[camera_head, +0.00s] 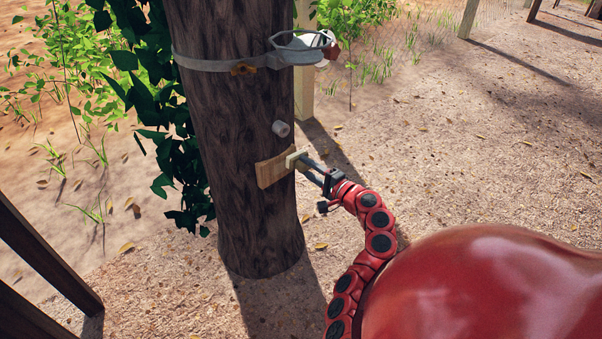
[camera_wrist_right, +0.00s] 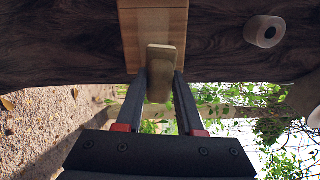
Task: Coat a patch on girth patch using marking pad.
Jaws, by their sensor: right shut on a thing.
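The girth patch (camera_head: 272,173) is a light wooden panel on the side of the dark tree trunk. In the right wrist view the patch (camera_wrist_right: 151,22) is at the top middle. My right gripper (camera_head: 309,164) is shut on the marking pad (camera_head: 296,160), a small pale block, at the right part of the patch. In the wrist view the pad (camera_wrist_right: 164,62) sits between the fingers and overlaps the patch's lower edge. I cannot tell whether it touches the patch. No coating shows clearly on the patch. My left gripper is not in view.
A pale round peg (camera_head: 281,128) sticks out of the trunk (camera_head: 262,235) above the patch. Higher up, a grey strap (camera_head: 212,65) carries a ring-shaped holder (camera_head: 300,50). Leafy vines hang on the trunk's left side. Open ground lies to the right.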

